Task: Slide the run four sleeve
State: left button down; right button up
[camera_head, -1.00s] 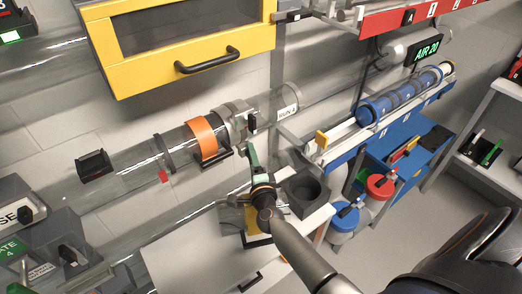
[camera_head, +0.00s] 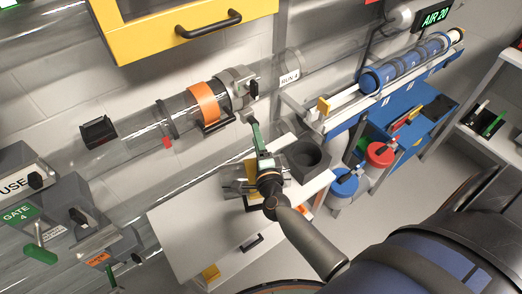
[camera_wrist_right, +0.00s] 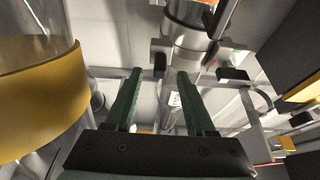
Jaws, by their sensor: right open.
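A clear horizontal tube carries the "RUN 4" label (camera_head: 289,77) on the wall in the head view. On it sit an orange band (camera_head: 203,103), a grey clamp collar (camera_head: 237,84) with a black lever, a dark ring (camera_head: 164,117) and a black handle (camera_head: 98,131). I cannot tell which part is the sleeve. My right gripper (camera_head: 255,124) is below the grey collar in the picture, apart from it, with green fingers. In the right wrist view, the gripper (camera_wrist_right: 158,74) is open with nothing between its fingers; a metal collar (camera_wrist_right: 188,38) is ahead. My left gripper is not in view.
A yellow cabinet (camera_head: 165,32) hangs above the tube. Blue canisters in a rack (camera_head: 405,72) are at the right. A "GATE 4" panel (camera_head: 20,215) is lower left. A yellow-banded clear tube (camera_wrist_right: 40,90) is close left in the wrist view.

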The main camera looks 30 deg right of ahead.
jog(key=v, duration=0.6)
jog(key=shift+s+a+p, duration=0.15)
jog(key=shift+s+p, duration=0.15)
